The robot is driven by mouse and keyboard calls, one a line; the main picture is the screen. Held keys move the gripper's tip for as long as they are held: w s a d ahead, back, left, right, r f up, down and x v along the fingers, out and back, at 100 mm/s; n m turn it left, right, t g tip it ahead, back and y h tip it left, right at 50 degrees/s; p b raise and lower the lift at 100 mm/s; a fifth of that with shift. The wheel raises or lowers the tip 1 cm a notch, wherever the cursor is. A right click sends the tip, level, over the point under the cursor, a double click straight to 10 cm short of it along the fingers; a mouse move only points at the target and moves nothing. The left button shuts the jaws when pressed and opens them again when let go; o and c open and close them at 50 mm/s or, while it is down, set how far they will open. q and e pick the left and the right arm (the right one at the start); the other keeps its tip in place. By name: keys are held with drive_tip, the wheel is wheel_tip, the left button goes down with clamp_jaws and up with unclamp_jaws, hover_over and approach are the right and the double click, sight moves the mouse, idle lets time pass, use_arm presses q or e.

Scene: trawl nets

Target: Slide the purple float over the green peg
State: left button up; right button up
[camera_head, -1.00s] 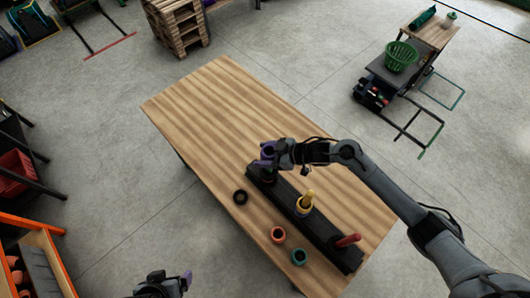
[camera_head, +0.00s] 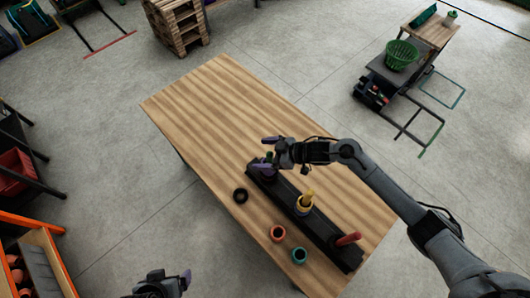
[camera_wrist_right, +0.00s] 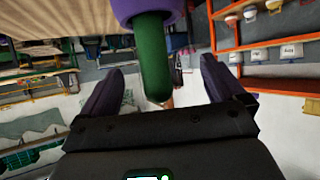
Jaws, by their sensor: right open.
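The green peg (camera_head: 269,157) stands at the far left end of the black rack (camera_head: 322,232). In the right wrist view the green peg (camera_wrist_right: 153,60) runs between my fingers, and the purple float (camera_wrist_right: 146,9) is around it, farther down the peg from its rounded tip. My right gripper (camera_head: 266,155) is open, one purple finger on each side of the peg and apart from it.
A yellow peg (camera_head: 309,195) carrying rings and a bare-looking red peg (camera_head: 348,239) stand on the same rack. A black ring (camera_head: 240,196), a red ring (camera_head: 278,233) and a teal ring (camera_head: 299,256) lie on the wooden table (camera_head: 215,110). Its far half is clear.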

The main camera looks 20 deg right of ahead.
drive_tip(key=v, duration=1)
drive_tip(key=shift+s+d+r+b, duration=0.15)
drive_tip(key=shift+s+d+b, duration=0.05)
drive_tip(key=shift+d+b, duration=0.15)
idle(0.5)
